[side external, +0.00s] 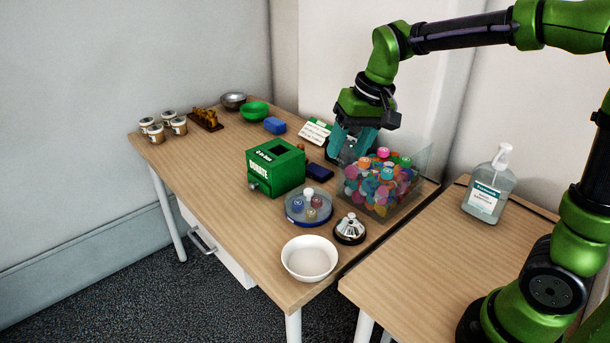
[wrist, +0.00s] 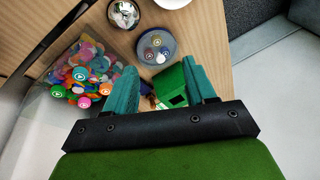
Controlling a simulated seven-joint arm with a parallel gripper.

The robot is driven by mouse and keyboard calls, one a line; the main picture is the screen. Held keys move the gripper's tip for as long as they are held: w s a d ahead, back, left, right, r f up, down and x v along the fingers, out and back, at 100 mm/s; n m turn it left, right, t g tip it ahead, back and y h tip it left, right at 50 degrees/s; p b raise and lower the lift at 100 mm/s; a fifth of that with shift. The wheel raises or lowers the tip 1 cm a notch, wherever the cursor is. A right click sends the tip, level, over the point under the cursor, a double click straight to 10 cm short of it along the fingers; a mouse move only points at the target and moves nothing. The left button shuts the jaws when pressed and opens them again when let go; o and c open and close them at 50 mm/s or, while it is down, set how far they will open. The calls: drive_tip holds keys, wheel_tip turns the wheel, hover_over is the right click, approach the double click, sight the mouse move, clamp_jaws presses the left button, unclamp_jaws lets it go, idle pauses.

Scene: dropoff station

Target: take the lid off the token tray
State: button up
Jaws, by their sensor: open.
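The token tray (side external: 298,221) is a round, shallow blue tray on the wooden table, with several small coloured tokens inside. A clear lid with a white knob (side external: 309,193) seems to cover it, though the lid's edge is hard to make out. The tray also shows at the upper middle of the wrist view (wrist: 155,60), beyond my fingertips. My gripper (side external: 350,145) is open and empty, with teal fingers pointing down, behind and above the tray and apart from it. In the wrist view the two fingers (wrist: 160,82) are spread wide.
A clear bin of colourful tokens (side external: 382,188) stands close to my gripper. A green donation box (side external: 275,168) and a dark blue object (side external: 319,171) stand behind the tray. A bell (side external: 349,230) and a white bowl (side external: 309,259) are in front. The table's left front is clear.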

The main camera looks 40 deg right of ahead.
sight(309, 190)
drive_tip(key=shift+w+d+f+g+h, duration=0.85)
drive_tip(key=shift+w+g, duration=0.75)
drive_tip(key=shift+w, duration=5.05)
drive_tip(key=shift+m, duration=0.3)
wheel_tip(309, 190, down, 17)
drive_tip(key=shift+d+r, duration=0.1)
drive_tip(key=shift+r, duration=0.05)
clamp_jaws()
